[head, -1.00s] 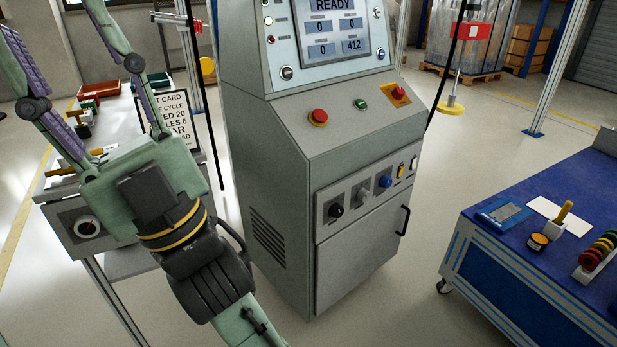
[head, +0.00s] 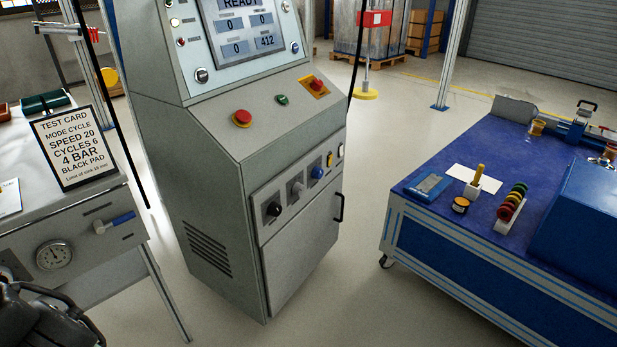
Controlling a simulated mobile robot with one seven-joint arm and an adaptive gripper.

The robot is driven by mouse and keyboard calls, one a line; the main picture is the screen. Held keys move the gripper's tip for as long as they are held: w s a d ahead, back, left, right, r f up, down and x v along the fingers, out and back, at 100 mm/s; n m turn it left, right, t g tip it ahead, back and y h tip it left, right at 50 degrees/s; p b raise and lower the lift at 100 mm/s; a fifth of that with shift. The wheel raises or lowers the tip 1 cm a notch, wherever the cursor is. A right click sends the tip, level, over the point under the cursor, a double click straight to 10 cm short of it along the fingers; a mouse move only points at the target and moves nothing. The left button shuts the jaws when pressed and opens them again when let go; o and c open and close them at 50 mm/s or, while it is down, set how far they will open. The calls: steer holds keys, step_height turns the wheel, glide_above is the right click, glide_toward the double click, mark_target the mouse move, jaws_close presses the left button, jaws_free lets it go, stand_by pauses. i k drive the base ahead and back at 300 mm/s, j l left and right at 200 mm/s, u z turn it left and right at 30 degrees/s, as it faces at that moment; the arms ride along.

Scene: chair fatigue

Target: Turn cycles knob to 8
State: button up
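The grey test cabinet (head: 200,200) stands left of centre. Its lower panel carries three knobs in a row: a black knob (head: 274,209), a grey knob (head: 297,189) and a blue knob (head: 317,172). Their labels and scales are too small to read, so I cannot tell which is the cycles knob or its setting. The screen (head: 250,30) reads READY with values 0, 0, 0 and 412. A test card (head: 75,148) on the left bench reads CYCLES 6. My gripper is out of view. Only a dark part of my arm shows at the lower left, apart from the cabinet.
The left bench (head: 110,205) has a gauge and a blue-handled valve. A blue-topped bench (head: 440,215) stands right. Floor between cabinet and blue bench is clear.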

mark_target(317, 172)
steer(key=i+l+z, duration=0.75)
steer(key=k+l, duration=0.05)
steer(key=k, duration=0.05)
